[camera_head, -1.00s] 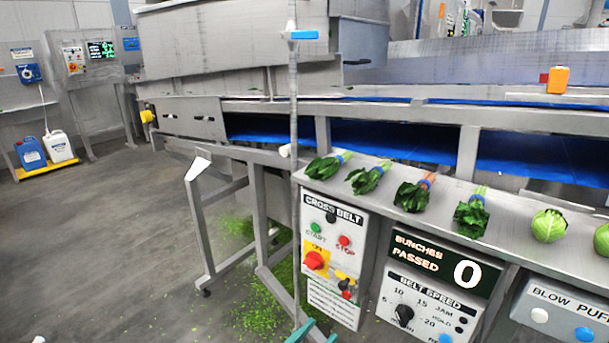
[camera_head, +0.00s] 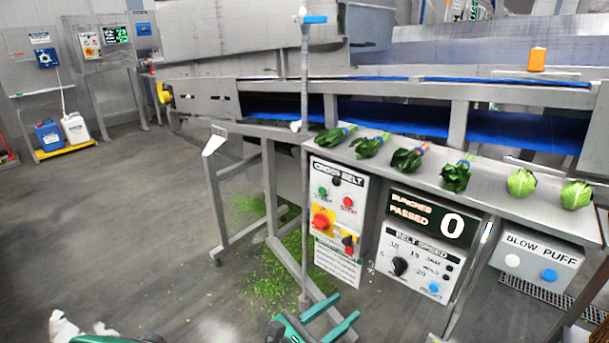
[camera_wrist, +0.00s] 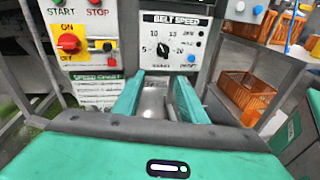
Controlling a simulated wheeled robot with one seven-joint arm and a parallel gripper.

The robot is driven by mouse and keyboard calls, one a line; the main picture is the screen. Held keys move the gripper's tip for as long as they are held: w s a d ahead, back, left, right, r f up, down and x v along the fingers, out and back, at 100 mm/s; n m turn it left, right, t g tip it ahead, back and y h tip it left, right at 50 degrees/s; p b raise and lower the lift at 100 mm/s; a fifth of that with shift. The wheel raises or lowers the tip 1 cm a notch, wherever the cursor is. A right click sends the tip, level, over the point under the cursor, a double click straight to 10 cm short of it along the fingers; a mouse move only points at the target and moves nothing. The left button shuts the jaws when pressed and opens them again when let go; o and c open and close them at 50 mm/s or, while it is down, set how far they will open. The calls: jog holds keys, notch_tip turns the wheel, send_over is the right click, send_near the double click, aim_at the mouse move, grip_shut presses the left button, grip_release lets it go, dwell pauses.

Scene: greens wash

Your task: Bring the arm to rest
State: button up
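My gripper (camera_head: 331,318) shows at the bottom middle of the head view, with its two teal fingers spread apart. In the wrist view my gripper (camera_wrist: 158,97) is open, with nothing between the fingers. It is in front of and below the control panels. The cross belt panel (camera_head: 336,222) and the belt speed panel (camera_head: 420,262) stand beyond it, apart from the fingers. The wrist view also shows the belt speed panel (camera_wrist: 172,38) straight ahead.
Bunches of greens (camera_head: 407,160) and cabbages (camera_head: 521,183) lie along the steel ledge (camera_head: 480,176). A steel frame (camera_head: 214,200) stands left of the panels. Green scraps (camera_head: 285,270) litter the floor. Orange crates (camera_wrist: 246,95) sit at right in the wrist view. Open floor (camera_head: 120,220) lies at left.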

jog(key=s+d+r+m+g+y, duration=0.1)
jog(key=d+r+m+g+y, duration=0.15)
jog(key=d+m+g, duration=0.75)
jog(key=s+d+r+m+g+y, duration=0.1)
jog(key=d+r+m+g+y, duration=0.2)
jog(key=d+m, duration=0.7)
jog(key=s+d+r+m+y, duration=0.3)
jog(key=s+d+r+m, duration=0.2)
jog(key=s+d, duration=0.1)
jog(key=s+d+r+m+t+y, duration=0.1)
jog(key=s+d+r+m+y, duration=0.3)
jog(key=s+d+r+m, duration=0.1)
jog(key=s+d+m, duration=0.1)
jog(key=s+d, duration=0.1)
jog(key=s, duration=0.1)
jog(key=shift+s+d+t, duration=0.25)
jog(key=shift+s+t, duration=0.05)
jog(key=shift+s, duration=0.05)
jog(key=shift+s+r+m, duration=0.2)
jog(key=shift+m, duration=0.1)
jog(key=shift+c, duration=0.9)
jog(key=shift+s+a, duration=0.1)
